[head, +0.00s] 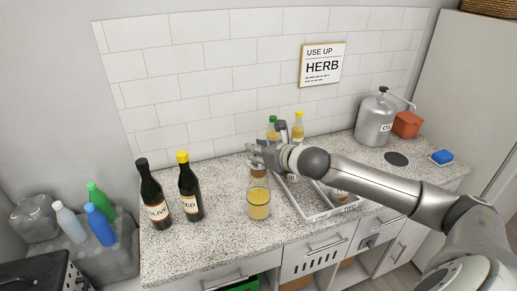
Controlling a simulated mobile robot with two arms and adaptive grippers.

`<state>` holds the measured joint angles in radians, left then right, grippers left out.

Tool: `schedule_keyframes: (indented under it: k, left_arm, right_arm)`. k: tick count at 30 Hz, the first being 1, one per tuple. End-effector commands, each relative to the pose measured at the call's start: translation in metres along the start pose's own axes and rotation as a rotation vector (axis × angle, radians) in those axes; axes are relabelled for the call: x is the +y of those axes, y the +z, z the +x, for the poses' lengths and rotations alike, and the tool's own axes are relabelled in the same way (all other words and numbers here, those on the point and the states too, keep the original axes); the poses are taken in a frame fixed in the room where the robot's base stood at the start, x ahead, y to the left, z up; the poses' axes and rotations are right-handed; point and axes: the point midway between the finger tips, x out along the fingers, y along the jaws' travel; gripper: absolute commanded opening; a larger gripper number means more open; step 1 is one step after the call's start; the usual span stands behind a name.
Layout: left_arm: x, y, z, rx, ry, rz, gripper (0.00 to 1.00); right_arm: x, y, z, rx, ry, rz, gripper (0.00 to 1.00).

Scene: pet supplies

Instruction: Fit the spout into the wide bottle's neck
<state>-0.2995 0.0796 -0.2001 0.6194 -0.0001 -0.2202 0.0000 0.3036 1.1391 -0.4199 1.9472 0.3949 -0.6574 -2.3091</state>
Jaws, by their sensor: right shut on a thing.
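The wide bottle (259,204), clear glass with yellow contents, stands upright on the speckled counter near its front edge. My right gripper (257,158) reaches in from the right and is just above and behind the bottle's neck. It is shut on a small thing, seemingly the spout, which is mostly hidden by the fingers. I cannot tell whether the spout touches the neck. My left gripper is not in view.
Two dark bottles, one with a black cap (153,195) and one with a yellow cap (190,187), stand to the left. Smaller bottles (298,127) stand behind my gripper. A metal canister (375,122) is farther right.

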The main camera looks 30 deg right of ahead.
Motion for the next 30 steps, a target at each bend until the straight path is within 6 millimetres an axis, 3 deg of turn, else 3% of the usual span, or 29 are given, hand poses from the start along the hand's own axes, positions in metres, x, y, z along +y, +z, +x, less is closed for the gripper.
schedule_keyframes:
  k: [30]
  left_arm:
    - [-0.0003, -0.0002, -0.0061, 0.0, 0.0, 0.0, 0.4]
  right_arm:
    - [-0.0002, 0.0, 0.0001, 0.0, -0.015, 0.006, 0.0]
